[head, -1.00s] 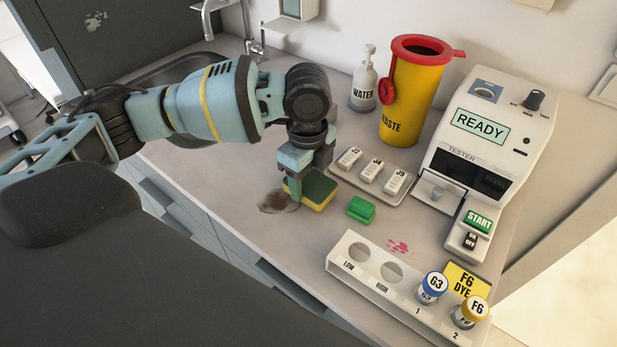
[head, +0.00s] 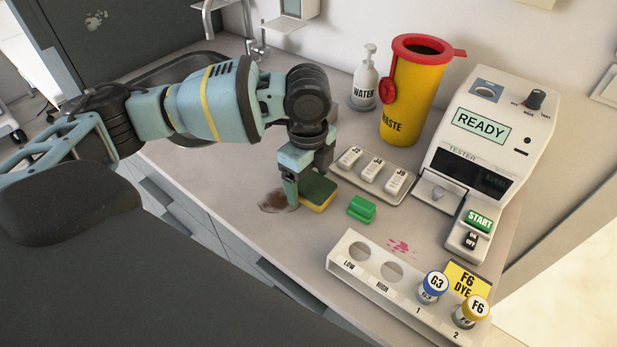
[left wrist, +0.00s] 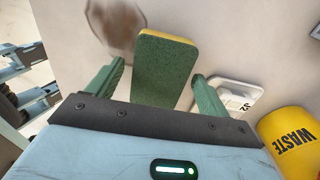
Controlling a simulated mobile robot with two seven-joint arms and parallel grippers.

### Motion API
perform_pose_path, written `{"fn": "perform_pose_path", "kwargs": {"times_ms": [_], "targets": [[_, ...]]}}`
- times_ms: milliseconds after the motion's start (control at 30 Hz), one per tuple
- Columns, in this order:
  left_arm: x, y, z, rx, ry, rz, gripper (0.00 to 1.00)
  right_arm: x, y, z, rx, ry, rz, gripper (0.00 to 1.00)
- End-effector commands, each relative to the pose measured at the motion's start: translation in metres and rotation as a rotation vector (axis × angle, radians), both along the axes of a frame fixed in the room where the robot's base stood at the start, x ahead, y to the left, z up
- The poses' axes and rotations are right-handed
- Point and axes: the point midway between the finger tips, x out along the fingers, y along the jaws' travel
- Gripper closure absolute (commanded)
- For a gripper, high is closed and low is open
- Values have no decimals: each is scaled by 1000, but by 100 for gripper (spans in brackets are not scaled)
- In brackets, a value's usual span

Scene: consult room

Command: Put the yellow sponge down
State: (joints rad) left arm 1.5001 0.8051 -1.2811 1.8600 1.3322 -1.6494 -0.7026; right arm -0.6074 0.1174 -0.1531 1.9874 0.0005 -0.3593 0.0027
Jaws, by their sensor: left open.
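The yellow sponge (head: 318,193) has a dark green top face and lies on the counter just right of a brown stain (head: 277,201). My left gripper (head: 307,190) is over it, pointing down, and hides part of it. In the left wrist view the sponge (left wrist: 165,72) lies between the two green fingers of my left gripper (left wrist: 158,95). A gap shows on each side of it, so the jaws are open. My right gripper is not in view.
A green block (head: 362,209) lies right of the sponge. Behind it is a tray (head: 408,195) with several white cartridges. A rack (head: 350,278) with vials stands in front. A yellow waste bin (head: 412,100), water bottle (head: 364,82) and tester (head: 490,130) stand behind. Pink spots (head: 402,245) mark the counter.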

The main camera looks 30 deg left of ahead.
Motion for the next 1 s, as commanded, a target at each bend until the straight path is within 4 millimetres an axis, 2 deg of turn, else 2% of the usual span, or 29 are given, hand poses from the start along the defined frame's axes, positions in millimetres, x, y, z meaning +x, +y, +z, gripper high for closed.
{"fn": "perform_pose_path", "kwargs": {"times_ms": [400,600,867,933,1000], "targets": [[1,0,79,-1,-7,1,21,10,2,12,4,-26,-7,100],[1,0,107,-2,-4,0,21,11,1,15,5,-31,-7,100],[0,1,118,-1,0,0,21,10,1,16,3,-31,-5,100],[0,1,118,0,1,0,15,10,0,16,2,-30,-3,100],[0,1,118,0,0,0,15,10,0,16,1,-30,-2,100]]}}
